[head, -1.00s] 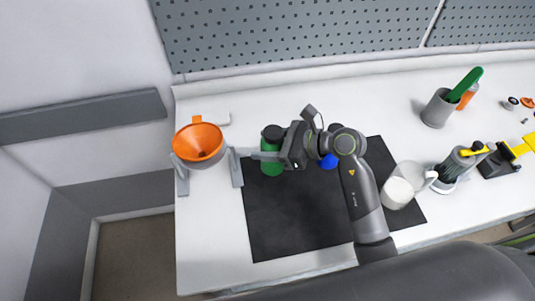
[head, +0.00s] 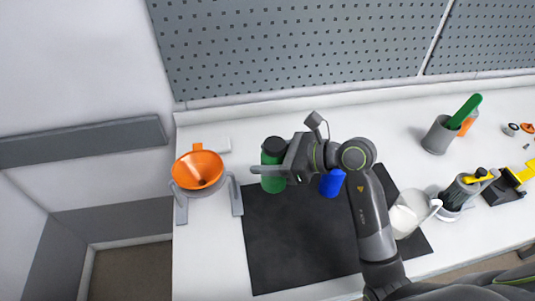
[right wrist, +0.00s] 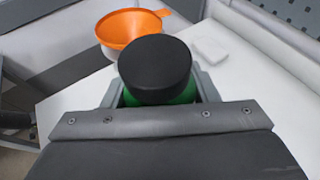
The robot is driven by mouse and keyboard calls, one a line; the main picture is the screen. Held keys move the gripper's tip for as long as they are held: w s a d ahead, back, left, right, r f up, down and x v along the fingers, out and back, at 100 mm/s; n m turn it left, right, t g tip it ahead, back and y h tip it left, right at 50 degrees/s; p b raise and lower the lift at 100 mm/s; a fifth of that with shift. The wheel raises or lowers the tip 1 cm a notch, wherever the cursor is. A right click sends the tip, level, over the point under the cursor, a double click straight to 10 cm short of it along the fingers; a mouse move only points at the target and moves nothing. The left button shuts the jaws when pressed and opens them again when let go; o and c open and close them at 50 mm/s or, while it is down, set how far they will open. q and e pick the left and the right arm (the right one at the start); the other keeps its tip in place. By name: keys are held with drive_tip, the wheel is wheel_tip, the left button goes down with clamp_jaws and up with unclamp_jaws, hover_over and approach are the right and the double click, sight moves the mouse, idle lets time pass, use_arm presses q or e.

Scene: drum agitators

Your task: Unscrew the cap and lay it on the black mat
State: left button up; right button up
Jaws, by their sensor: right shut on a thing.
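A green bottle (head: 272,158) with a wide black cap (head: 274,143) is held upright over the back left edge of the black mat (head: 300,250). My right gripper (head: 270,171) is shut around the green body, below the cap. In the right wrist view, the black cap (right wrist: 155,68) sits on top of the bottle, with a strip of green (right wrist: 182,96) showing under it between the fingers. The bottle's base seems raised off the surface. My left gripper is not in view.
An orange funnel (head: 198,170) in a grey stand is left of the bottle. A blue object (head: 332,184) is partly hidden behind my right arm. A white mug (head: 408,214) and grey holders stand at the right. The front left of the mat is bare.

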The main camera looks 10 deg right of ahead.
drive_tip(key=s+d+f+m+t+b, duration=0.1)
drive_tip(key=s+d+b, duration=0.1)
drive_tip(key=s+d, duration=0.5)
drive_tip(key=shift+s+d+h, duration=0.2)
drive_tip(key=shift+d+h, duration=0.2)
drive_tip(key=shift+d, duration=1.6)
drive_tip(key=shift+f, duration=0.1)
